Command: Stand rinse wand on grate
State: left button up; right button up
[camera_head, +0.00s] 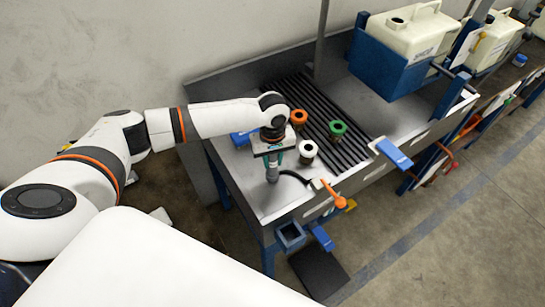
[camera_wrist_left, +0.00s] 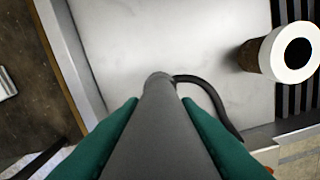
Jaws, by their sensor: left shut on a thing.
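The rinse wand (camera_head: 272,173) is a dark grey cylinder held by my left gripper (camera_head: 272,156). It also shows in the left wrist view (camera_wrist_left: 160,130) between the two green fingertips, with a black hose (camera_head: 293,176) near its far end. The wand points down, roughly upright, over the plain metal at the near left of the bench. I cannot tell whether its end touches the metal. The black-slatted grate (camera_head: 301,88) lies to the right of and beyond the wand. My right gripper is not in view.
A white-topped cylinder (camera_head: 307,148), an orange one (camera_head: 298,117) and a green one (camera_head: 337,128) stand at the grate. A blue object (camera_head: 242,138) lies behind the gripper. An orange-handled piece (camera_head: 333,193) is at the front edge. White jugs (camera_head: 413,32) stand back right.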

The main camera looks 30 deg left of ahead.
pick_arm(q)
jog(key=shift+f, duration=0.1)
jog(key=o, duration=1.1)
notch_tip(320, 180, up, 12)
jog(key=shift+f+b, duration=0.1)
jog(key=shift+b, duration=0.6)
jog(key=shift+s, duration=0.1)
